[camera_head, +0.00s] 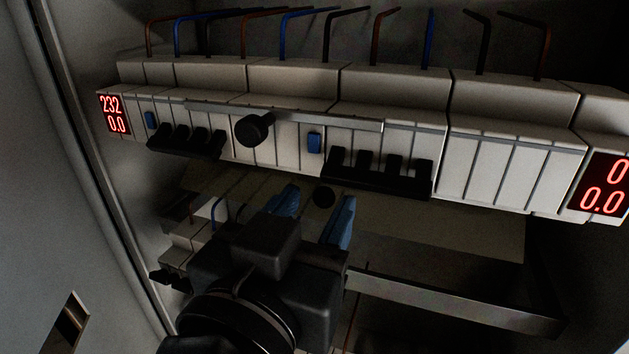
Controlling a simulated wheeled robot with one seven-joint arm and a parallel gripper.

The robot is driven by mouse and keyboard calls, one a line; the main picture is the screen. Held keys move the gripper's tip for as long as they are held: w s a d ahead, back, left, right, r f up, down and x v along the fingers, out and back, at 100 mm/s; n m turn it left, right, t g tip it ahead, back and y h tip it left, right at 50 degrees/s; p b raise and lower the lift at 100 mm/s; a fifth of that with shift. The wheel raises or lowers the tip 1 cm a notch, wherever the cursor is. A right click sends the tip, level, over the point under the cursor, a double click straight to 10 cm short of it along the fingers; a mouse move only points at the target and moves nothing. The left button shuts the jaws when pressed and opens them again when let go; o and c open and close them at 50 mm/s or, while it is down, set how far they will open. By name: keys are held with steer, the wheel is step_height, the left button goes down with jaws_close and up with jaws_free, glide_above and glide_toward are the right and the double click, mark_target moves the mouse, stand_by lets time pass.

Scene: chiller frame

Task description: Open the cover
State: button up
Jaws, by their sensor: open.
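A narrow grey strip (330,121) runs across the front of the upper row of breakers, with a round black knob (255,129) sticking out near its middle. I cannot tell whether this strip is the cover's edge. My gripper (312,206) has two blue fingers, spread apart and empty, below the upper row. My black wrist hides part of the lower area.
The upper breaker row (390,92) has black switches (378,172), blue buttons (314,143) and red displays (604,186) at both ends. Coloured wires rise behind it. A metal rail (455,302) lies lower right. The cabinet wall (60,150) bounds the left.

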steer(key=shift+w+d, duration=0.15)
steer(key=shift+w, duration=0.25)
steer(key=shift+c, duration=0.3)
jaws_close()
